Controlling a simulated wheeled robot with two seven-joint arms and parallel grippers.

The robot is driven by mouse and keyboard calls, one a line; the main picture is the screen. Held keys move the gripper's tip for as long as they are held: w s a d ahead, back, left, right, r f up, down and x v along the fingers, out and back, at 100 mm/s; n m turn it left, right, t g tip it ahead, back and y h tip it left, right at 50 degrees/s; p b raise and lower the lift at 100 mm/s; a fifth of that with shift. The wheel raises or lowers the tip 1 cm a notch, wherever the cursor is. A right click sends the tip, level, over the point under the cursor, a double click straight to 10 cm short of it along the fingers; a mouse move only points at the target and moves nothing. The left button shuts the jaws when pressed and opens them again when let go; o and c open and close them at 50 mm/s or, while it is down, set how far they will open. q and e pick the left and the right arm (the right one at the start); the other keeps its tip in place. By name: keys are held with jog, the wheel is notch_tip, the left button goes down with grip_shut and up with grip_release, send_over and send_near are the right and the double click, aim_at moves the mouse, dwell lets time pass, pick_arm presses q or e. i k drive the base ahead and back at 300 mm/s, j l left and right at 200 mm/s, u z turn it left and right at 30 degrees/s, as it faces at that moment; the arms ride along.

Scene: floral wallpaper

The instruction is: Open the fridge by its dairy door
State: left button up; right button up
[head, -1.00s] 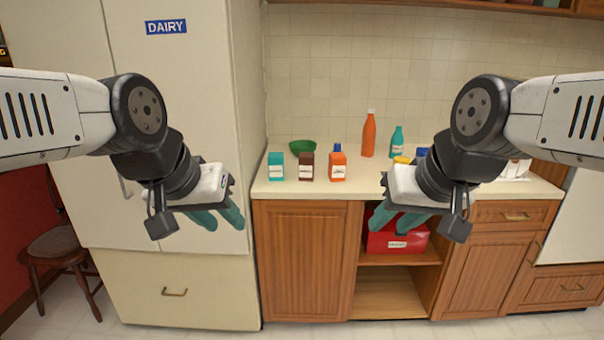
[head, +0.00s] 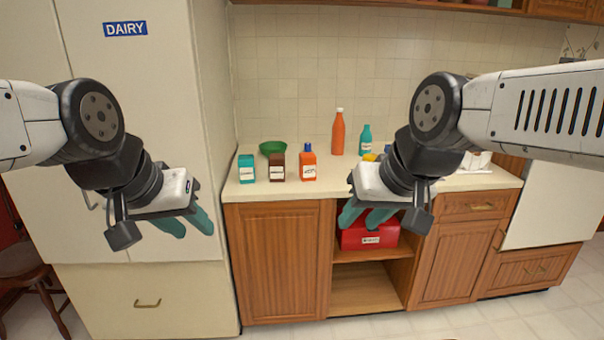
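The cream fridge stands at the left in the head view. Its dairy door (head: 150,90) is shut and carries a blue DAIRY label (head: 125,29). A bit of a handle (head: 94,203) shows at the door's left side, mostly hidden behind my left arm. My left gripper (head: 188,225) is in front of the dairy door's lower right part, with its teal fingers apart and nothing between them. My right gripper (head: 364,217) hangs in front of the counter's open shelf, its teal fingers apart and empty. Neither gripper is seen touching the fridge.
A counter (head: 236,188) with wooden cabinets adjoins the fridge's right side. A red box (head: 352,238) sits on the shelf below.

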aim_at(145, 52)
jog(key=i+j+u, duration=0.15)
jog(key=u, duration=0.25)
jog(key=i+j+u, duration=0.1)
jog(key=i+u, duration=0.15)
jog(key=u, duration=0.15)
jog(key=i+u, duration=0.2)
jog(key=u, duration=0.2)
